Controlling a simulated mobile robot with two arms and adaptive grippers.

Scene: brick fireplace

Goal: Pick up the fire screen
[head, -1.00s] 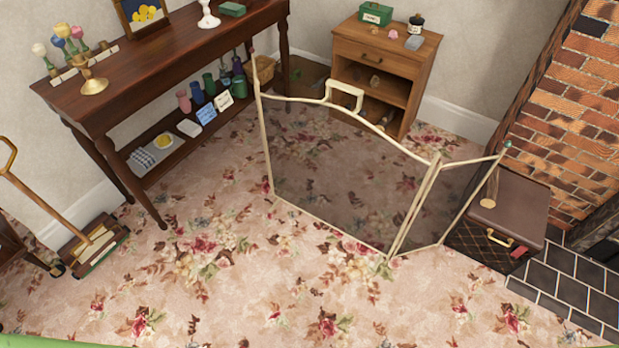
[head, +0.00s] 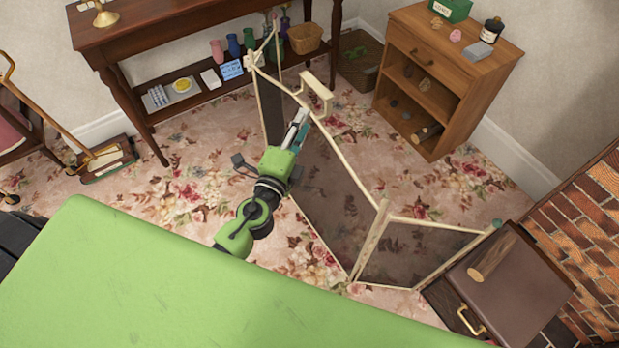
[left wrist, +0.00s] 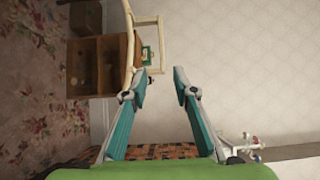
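The fire screen (head: 345,205) stands upright and folded on the floral carpet, with dark mesh panels in a cream frame. Its raised handle (head: 316,92) is on the top edge of the middle panel; it also shows in the left wrist view (left wrist: 161,45). My left gripper (head: 302,118) is just in front of the handle in the head view. In the left wrist view its two fingers (left wrist: 160,82) are spread, with nothing held between them. The handle lies ahead of the fingertips there; contact cannot be told. My right gripper is in neither view.
A long dark table (head: 170,28) stands behind on the left, and a wooden cabinet (head: 440,85) behind on the right. A brown case (head: 515,295) with a log (head: 493,255) on it sits by the screen's right end, near the brick wall (head: 585,230).

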